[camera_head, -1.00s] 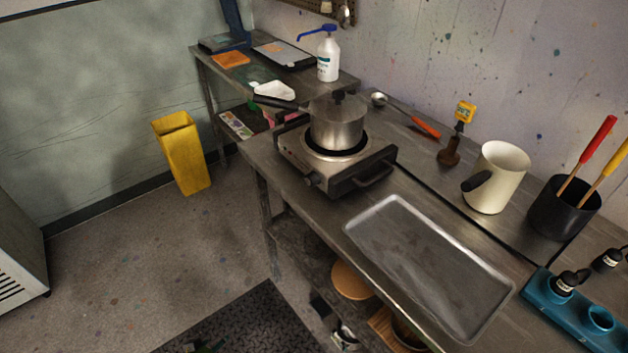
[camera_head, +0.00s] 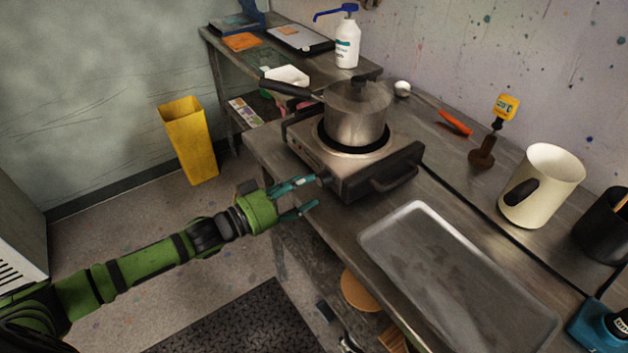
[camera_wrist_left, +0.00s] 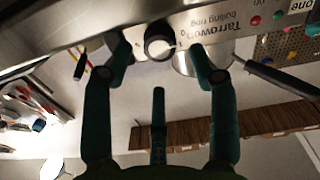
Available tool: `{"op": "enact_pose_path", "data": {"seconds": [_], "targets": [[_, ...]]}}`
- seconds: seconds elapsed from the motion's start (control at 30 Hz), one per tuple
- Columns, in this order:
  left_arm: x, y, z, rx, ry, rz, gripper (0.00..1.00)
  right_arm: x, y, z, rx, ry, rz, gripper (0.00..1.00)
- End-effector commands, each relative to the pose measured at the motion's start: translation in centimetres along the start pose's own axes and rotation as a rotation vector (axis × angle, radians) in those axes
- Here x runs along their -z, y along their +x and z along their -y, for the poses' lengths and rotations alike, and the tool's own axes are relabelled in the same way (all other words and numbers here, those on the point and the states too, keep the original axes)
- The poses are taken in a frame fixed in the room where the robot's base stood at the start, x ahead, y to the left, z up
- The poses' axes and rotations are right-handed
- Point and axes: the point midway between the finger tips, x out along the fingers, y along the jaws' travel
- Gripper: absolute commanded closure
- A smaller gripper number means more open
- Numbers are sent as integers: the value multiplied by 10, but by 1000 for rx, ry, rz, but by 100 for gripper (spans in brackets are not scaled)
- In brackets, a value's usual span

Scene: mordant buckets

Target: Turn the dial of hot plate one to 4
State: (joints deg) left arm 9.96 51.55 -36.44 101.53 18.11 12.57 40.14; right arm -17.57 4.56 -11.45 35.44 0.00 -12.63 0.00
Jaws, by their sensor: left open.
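Hot plate one (camera_head: 391,168) stands on the steel bench with a lidded pot (camera_head: 354,117) on its ring. Its dial (camera_head: 324,178) is on the front panel. In the left wrist view the panel (camera_wrist_left: 225,28) appears upside down, with "Tarrowon boiling ring" and "one" printed on it. There the round dial (camera_wrist_left: 159,42) lies between the fingertips of my left gripper (camera_wrist_left: 159,58), which is open around or just short of it. I cannot tell whether the fingers touch it, and its setting is not readable. The left gripper (camera_head: 312,193) also shows beside the panel in the head view. My right gripper is out of view.
A metal tray (camera_head: 455,285) lies right of the hot plate. A cream jug (camera_head: 541,186) and orange-handled ladle (camera_head: 455,122) stand or lie behind. The pot's dark handle (camera_head: 290,90) juts out left. A yellow bin (camera_head: 190,140) stands on the floor.

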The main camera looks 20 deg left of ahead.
Motion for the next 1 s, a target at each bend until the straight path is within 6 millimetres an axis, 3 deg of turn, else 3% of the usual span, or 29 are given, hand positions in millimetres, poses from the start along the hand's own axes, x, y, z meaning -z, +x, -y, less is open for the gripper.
{"op": "enact_pose_path", "data": {"seconds": [0.2, 0.57, 0.7, 1.0], "targets": [[2, 26, 0, 0, 1, -2, 41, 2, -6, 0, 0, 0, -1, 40], [0, 32, 0, 1, 2, 1, 41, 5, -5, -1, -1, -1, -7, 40], [0, 31, 0, 1, 2, 1, 97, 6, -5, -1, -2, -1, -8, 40], [2, 32, 0, 0, 13, -4, 97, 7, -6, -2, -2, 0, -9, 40]]}}
